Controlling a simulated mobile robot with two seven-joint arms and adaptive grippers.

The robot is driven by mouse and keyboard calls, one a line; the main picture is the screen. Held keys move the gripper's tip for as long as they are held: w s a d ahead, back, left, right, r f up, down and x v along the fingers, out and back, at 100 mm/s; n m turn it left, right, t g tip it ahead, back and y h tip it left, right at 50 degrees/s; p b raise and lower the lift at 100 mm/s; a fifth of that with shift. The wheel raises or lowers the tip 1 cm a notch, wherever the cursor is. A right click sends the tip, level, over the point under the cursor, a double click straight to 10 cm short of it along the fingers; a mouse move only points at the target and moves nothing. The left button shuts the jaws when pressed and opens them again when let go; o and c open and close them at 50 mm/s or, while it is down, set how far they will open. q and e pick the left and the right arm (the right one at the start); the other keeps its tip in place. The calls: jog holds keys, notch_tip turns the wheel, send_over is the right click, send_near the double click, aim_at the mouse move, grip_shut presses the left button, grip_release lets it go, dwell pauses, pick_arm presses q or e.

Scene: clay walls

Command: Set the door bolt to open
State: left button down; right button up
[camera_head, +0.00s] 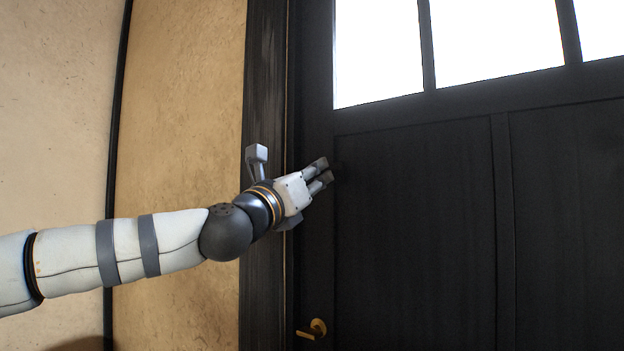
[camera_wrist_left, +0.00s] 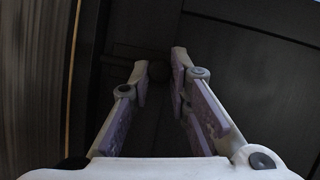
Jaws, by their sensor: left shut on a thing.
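The dark door (camera_head: 420,220) fills the right of the head view and appears closed against its frame. My left gripper (camera_head: 324,174) is at the door's left edge, below the window panes. In the left wrist view its two fingers (camera_wrist_left: 159,72) stand either side of a small dark round knob (camera_wrist_left: 158,69), which I take to be the door bolt. The gripper is shut on this knob. The bolt's body is too dark against the door to make out, so I cannot tell its setting. My right gripper is in neither view.
A brass door handle (camera_head: 313,329) sits low on the door's left side, below my left arm. The dark door frame (camera_head: 264,90) and the clay wall (camera_head: 185,120) stand to the left. Bright window panes (camera_head: 495,40) fill the door's top.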

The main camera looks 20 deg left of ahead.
pick_arm(q)
jog(key=shift+d, duration=0.25)
jog(key=c, duration=1.7)
grip_release()
jog(key=shift+o, duration=0.8)
jog(key=shift+d, duration=0.15)
jog(key=shift+s+a, duration=0.1)
jog(key=shift+a, duration=0.1)
jog(key=v, duration=1.2)
jog(key=shift+d, duration=0.1)
